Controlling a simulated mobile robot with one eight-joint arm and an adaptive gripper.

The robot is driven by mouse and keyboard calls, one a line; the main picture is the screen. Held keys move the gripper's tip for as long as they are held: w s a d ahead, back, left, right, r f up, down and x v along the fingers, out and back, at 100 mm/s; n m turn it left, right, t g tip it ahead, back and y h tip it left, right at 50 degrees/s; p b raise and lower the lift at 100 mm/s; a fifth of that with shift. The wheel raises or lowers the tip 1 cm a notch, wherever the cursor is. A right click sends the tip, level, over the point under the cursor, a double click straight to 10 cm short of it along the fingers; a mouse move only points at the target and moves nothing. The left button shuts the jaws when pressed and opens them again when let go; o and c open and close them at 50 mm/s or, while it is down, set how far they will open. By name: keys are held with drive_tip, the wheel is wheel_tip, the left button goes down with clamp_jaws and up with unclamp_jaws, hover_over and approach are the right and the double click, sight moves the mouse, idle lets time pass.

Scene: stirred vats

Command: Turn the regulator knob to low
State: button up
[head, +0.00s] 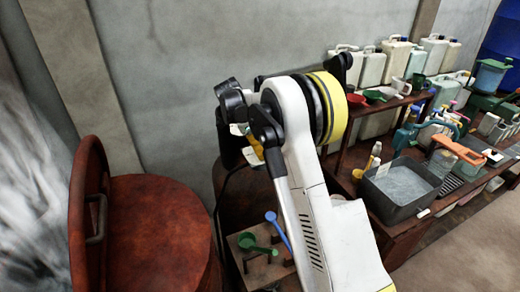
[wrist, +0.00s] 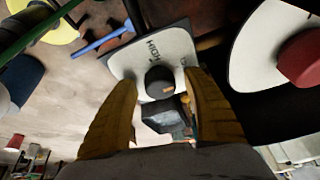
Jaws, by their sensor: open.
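The regulator knob (wrist: 158,80) is black with a small orange mark and sits on a white dial plate (wrist: 128,62) in the wrist view. "HIGH" is printed above the knob, and part of another word shows to its right. My gripper (wrist: 161,82) is open, with one yellow finger on each side of the knob; whether they touch it cannot be told. A dark block shows just below the knob, between the fingers. In the head view my arm hides the knob, and only a bit of the yellow fingers (head: 254,150) shows.
A red knob (wrist: 304,58) on another white plate is at the right of the wrist view. In the head view a rusty drum (head: 160,235) with a raised lid stands at left. Green (head: 255,245) and blue (head: 279,229) handled items lie below my arm. A grey basin (head: 400,205) stands right.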

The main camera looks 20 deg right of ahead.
drive_tip(key=v, duration=1.2)
drive_tip(key=shift+d, duration=0.1)
drive_tip(key=s+a+n+t+y+b, duration=0.4)
drive_tip(key=s+n+b, duration=0.5)
drive_tip(key=s, duration=0.9)
drive_tip(key=s+a+f+n+t+b, duration=0.1)
drive_tip(key=s+a+f+n+t, duration=0.1)
drive_tip(key=s+f+n, duration=0.3)
drive_tip(key=s+a+f+n+t+b, duration=0.1)
drive_tip(key=s+f+n, duration=0.5)
drive_tip(key=s, duration=0.6)
drive_tip(key=a+f+b, duration=0.1)
drive_tip(key=a, duration=0.1)
drive_tip(key=shift+a+f+n+t+y, duration=0.3)
drive_tip(key=shift+a+t, duration=0.05)
drive_tip(key=shift+t, duration=0.05)
